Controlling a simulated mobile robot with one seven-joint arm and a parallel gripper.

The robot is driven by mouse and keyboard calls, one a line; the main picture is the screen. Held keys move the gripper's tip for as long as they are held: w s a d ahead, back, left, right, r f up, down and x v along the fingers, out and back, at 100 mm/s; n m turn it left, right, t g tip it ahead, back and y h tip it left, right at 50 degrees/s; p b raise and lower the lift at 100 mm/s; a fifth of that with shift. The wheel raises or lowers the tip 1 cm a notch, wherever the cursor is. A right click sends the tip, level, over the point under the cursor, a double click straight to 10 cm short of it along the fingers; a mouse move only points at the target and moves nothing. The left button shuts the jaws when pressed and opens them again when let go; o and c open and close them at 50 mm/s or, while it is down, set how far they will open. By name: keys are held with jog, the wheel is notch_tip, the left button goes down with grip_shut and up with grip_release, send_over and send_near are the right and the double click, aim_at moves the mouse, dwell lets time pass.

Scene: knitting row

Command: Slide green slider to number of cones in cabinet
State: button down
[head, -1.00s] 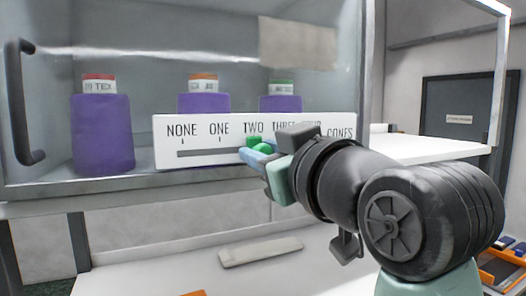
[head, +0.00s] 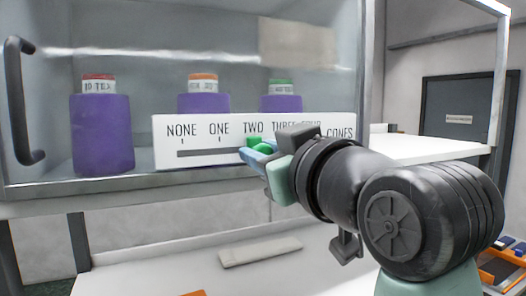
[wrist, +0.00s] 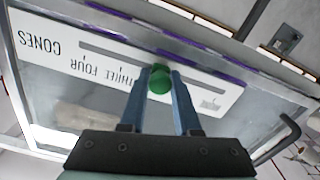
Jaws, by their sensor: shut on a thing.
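The green slider (head: 256,143) sits in the slot of a white sign (head: 175,160) marked NONE, ONE, TWO, THREE, FOUR and CONES. In the head view the slider is at or just right of the TWO mark; my gripper hides the marks to its right. My gripper (head: 258,150) is shut on the slider, which also shows between the fingers in the wrist view (wrist: 160,80). Behind the glass of the cabinet (head: 40,190) stand three purple cones: a left one (head: 102,135), a middle one (head: 204,102) and a right one (head: 281,103). The sign covers the lower parts of two.
A black door handle (head: 24,100) is at the cabinet's left. A pale bar (head: 260,251) lies on the white surface below. A white shelf (head: 420,149) extends to the right behind my arm. A grey door (head: 470,110) stands further back.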

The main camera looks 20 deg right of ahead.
jog(key=d, duration=0.5)
jog(key=c, duration=0.6)
grip_release()
jog(key=shift+w, duration=0.1)
jog(key=s, duration=0.4)
jog(key=s+b, duration=0.1)
jog(key=s, duration=0.8)
jog(key=shift+d, duration=0.25)
